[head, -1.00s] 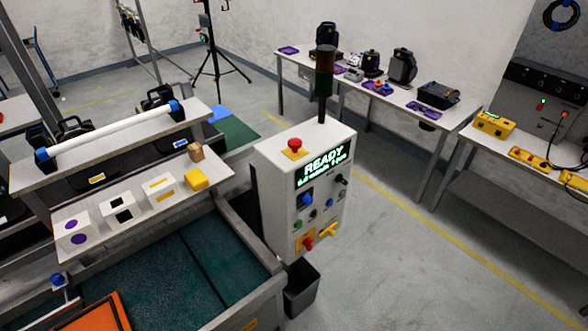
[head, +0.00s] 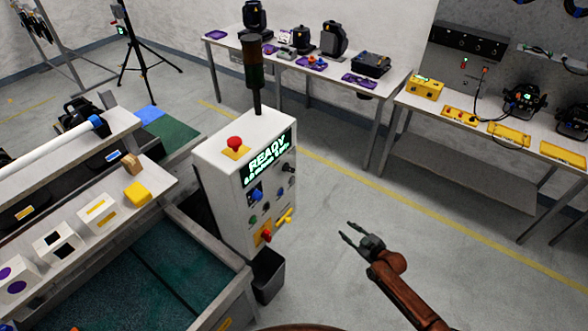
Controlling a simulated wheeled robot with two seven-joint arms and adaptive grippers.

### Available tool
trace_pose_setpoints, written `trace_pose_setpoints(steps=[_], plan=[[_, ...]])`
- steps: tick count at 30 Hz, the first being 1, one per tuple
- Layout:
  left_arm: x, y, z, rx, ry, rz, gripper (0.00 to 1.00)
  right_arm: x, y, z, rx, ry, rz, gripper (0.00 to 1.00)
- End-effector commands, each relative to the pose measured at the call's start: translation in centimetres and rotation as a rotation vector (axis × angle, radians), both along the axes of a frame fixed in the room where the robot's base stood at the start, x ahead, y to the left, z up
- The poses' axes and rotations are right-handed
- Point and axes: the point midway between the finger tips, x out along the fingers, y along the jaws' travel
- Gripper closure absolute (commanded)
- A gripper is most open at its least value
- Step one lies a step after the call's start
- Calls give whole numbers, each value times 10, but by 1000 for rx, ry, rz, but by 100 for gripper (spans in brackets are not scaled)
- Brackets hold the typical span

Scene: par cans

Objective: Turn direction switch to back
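The white control box (head: 212,168) stands at the centre left, with a lit green READY display (head: 267,160). Its front panel carries a blue knob (head: 255,194), a black knob (head: 291,167), small buttons, a red switch on a yellow plate (head: 265,237) and a yellow handle (head: 284,216). The labels are too small to read, so I cannot tell which control is the direction switch or how it is set. My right gripper (head: 347,231) is open and empty, right of the panel and apart from it. My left gripper is out of view.
A red mushroom button (head: 235,142) and a dark signal tower (head: 254,75) top the box. A black bin (head: 268,275) stands below it. A conveyor (head: 165,270) and shelf with cubes are at left. Tables with equipment line the back and right. The floor right of the box is clear.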

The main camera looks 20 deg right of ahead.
Motion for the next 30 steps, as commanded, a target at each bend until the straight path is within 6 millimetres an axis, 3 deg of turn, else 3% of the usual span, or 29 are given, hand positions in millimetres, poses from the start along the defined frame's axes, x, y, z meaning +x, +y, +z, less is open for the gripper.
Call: trace_pose_setpoints(steps=[1,3,6,9,12,17,30], plan=[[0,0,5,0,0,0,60,24,19,62,-12,-89,69,70],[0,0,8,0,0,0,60,42,47,132,-21,-192,157,70],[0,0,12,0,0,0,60,50,90,216,-33,-314,274,70],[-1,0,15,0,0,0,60,45,126,276,-42,-402,368,70],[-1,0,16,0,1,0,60,37,151,313,-46,-457,430,70],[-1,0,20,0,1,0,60,35,168,334,-48,-489,467,70],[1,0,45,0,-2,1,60,84,206,335,-48,-489,466,70]])
